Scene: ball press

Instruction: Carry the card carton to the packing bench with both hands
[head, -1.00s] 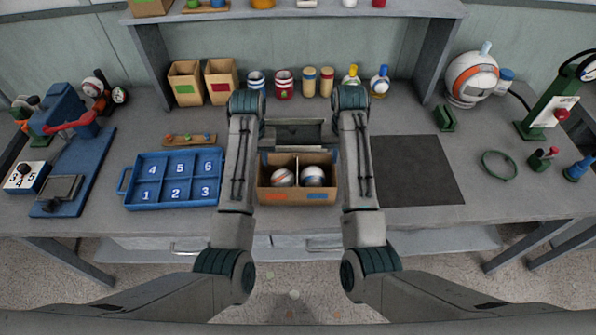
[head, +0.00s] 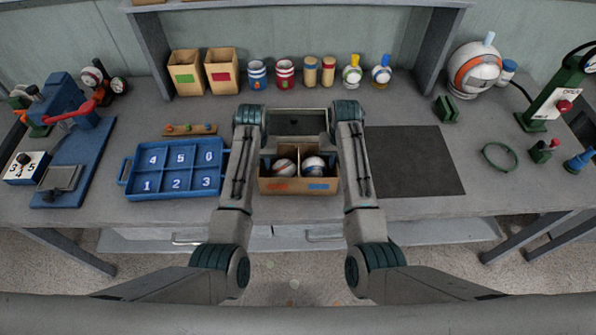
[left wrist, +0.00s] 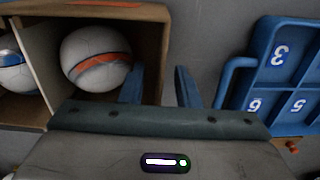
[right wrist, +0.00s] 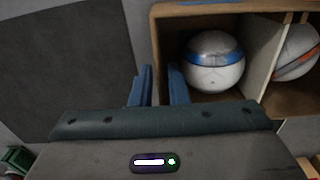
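The card carton (head: 298,186) sits on the bench in the middle of the head view, between my two arms. A divider splits it. A white ball with orange (head: 285,167) lies in its left half and a white ball with blue (head: 313,166) in its right half. My left gripper (left wrist: 160,86) is open at the carton's left side, its blue fingers on either side of the wall. My right gripper (right wrist: 160,85) is open at the right side, its fingers in a narrower gap around that wall. The fingertips are mostly hidden in the head view.
A blue numbered tray (head: 178,193) stands close left of the carton. A dark mat (head: 412,165) lies clear to the right. Bins (head: 186,78), cans and bottles line the back. A blue press (head: 70,150) stands at left and a green one (head: 545,105) at right.

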